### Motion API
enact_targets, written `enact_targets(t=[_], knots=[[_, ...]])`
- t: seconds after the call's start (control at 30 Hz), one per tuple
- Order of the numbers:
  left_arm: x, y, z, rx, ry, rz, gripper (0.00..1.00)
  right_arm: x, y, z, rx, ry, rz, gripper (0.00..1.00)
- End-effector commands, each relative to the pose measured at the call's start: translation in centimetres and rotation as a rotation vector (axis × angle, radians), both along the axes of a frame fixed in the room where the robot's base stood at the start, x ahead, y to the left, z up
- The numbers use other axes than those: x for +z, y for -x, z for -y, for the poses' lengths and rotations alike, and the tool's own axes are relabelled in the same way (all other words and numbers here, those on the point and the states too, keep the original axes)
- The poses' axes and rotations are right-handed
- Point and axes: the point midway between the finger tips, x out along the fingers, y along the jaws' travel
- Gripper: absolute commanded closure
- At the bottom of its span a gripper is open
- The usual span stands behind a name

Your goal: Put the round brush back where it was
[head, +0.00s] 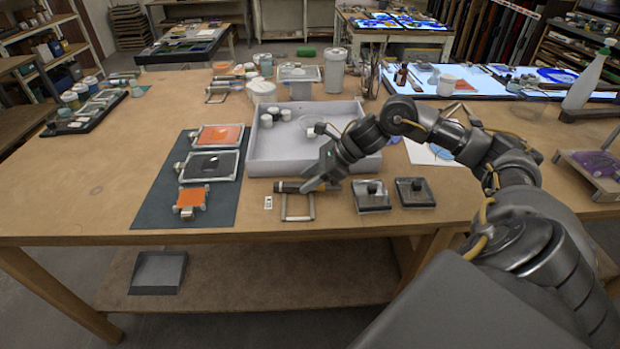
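My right gripper (318,181) reaches down and left at the front wall of the grey tray. A short dark cylinder with a tan band, which looks like the round brush (287,187), lies level at its fingertips. The fingers appear shut on it, though they are small and partly hidden. Just below it, a small wooden rest (298,217) with two side bars stands on the table. From this view I cannot tell whether the brush touches the rest. My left gripper is out of view.
The shallow grey tray (257,165) holds white cups and a glass dish. A dark mat (157,207) with framed screens lies left. Two dark square blocks (371,196) (414,192) sit right of the rest. A small white label (268,202) lies beside it. The front-left table is clear.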

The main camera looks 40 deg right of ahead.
Motion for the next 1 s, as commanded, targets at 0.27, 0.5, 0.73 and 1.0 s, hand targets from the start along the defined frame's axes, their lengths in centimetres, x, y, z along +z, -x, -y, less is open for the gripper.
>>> enact_targets(t=[0.27,0.5,0.73,1.0], knots=[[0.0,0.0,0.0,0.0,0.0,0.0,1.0,0.0,0.0,0.0,0.0,0.001,-0.001,0.55],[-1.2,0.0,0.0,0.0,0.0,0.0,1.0,1.6,1.3,1.6,-0.002,0.005,0.002,0.55],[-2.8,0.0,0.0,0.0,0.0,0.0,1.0,4.8,3.4,4.2,-0.003,0.005,0.001,0.55],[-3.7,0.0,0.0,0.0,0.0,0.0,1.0,7.2,4.9,5.7,-0.001,0.001,-0.001,0.55]])
